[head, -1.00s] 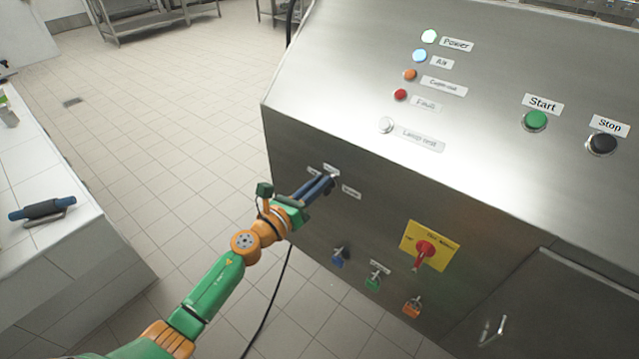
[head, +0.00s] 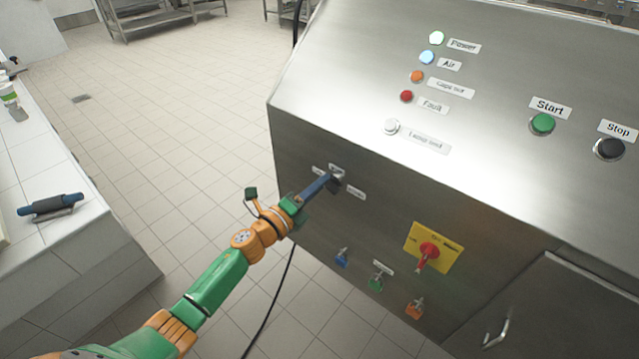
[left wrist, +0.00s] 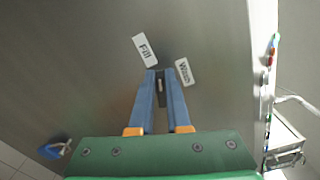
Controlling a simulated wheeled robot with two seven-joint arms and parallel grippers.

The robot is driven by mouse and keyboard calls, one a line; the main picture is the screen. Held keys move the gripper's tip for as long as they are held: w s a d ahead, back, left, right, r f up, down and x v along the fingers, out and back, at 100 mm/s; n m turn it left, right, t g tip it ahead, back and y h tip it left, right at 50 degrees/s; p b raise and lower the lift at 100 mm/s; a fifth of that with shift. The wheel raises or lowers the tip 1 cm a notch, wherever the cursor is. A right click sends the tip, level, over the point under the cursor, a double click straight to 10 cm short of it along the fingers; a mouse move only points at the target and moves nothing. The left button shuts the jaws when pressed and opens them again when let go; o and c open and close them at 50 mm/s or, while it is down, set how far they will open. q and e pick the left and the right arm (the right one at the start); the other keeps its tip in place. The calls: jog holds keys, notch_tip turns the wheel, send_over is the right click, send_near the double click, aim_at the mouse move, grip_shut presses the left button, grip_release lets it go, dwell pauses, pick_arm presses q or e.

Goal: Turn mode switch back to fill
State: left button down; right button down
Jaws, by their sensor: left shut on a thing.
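The mode switch (left wrist: 161,84) is a small dark knob on the steel front panel, between my fingertips in the left wrist view. A "Fill" label (left wrist: 145,50) is above it to the left and a "Wash" label (left wrist: 184,72) to its right. In the head view the switch is mostly hidden by the fingers, below a small label (head: 337,171). My left gripper (head: 332,181) reaches the panel with its blue fingers shut on the switch; it also shows in the left wrist view (left wrist: 161,76). My right gripper is not in view.
Below the switch are a blue valve (head: 342,258), a green one (head: 376,283), an orange one (head: 414,308) and a red rotary handle on a yellow plate (head: 445,259). Indicator lamps and Start (head: 542,124) and Stop (head: 609,149) buttons are on the sloped top. A tiled counter (head: 75,235) stands left.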

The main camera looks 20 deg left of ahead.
pick_arm(q)
jog(key=shift+f+n, duration=0.2)
jog(key=shift+n, duration=0.7)
jog(key=shift+f+n, duration=0.15)
jog(key=shift+n, duration=0.75)
jog(key=c, duration=0.9)
grip_release()
jog(key=shift+w, duration=0.1)
jog(key=v, duration=0.7)
